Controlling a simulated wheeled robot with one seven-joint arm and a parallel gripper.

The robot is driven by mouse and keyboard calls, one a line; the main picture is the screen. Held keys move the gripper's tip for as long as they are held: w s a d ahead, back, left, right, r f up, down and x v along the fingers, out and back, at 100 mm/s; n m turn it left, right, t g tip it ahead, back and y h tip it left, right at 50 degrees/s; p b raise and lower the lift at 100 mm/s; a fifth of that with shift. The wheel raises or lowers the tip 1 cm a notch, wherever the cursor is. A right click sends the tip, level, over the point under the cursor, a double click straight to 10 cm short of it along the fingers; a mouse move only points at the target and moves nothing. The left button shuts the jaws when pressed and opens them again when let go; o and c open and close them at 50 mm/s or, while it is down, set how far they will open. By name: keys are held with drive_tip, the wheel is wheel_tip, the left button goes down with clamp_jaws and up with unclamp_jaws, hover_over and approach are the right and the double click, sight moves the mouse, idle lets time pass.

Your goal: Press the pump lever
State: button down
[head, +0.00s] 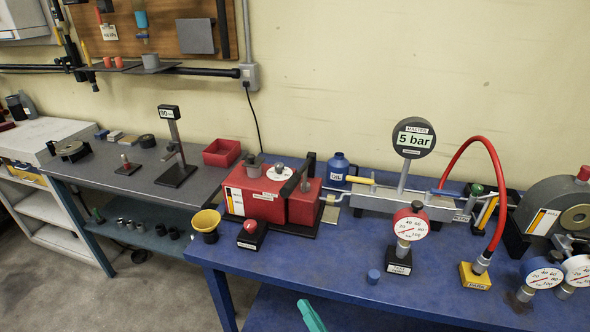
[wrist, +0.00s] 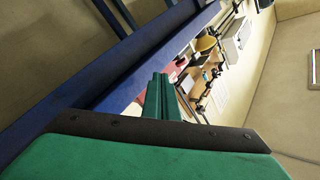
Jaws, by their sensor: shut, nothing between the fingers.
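A red pump unit (head: 263,206) stands on a black base on the blue bench. A dark lever (head: 297,175) slants up to the right over its top; I take it for the pump lever. My gripper (head: 312,316) shows only as a teal piece at the bottom edge of the head view, in front of the bench and apart from the pump. In the wrist view its green fingers (wrist: 163,98) are together and empty. The lever cannot be made out in the wrist view.
The bench's front middle (head: 310,268) is clear.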

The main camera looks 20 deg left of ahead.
drive_tip(key=s+d+f+m+t+h, duration=0.2)
drive_tip(key=s+d+f+m+h, duration=0.3)
drive_tip(key=s+d+f+h, duration=0.7)
drive_tip(key=s+d+r+n+t+h, duration=0.1)
drive_tip(key=s+d+r, duration=0.1)
drive_tip(key=s+r, duration=0.3)
drive_tip(key=s+d+r+n+t+h, duration=0.1)
drive_tip(key=s+r, duration=0.4)
drive_tip(key=s, duration=0.8)
drive_tip(key=shift+s+d+n, duration=0.3)
drive_tip(key=shift+s+d, duration=0.05)
drive_tip(key=shift+d, duration=0.25)
drive_tip(key=shift+r, duration=0.1)
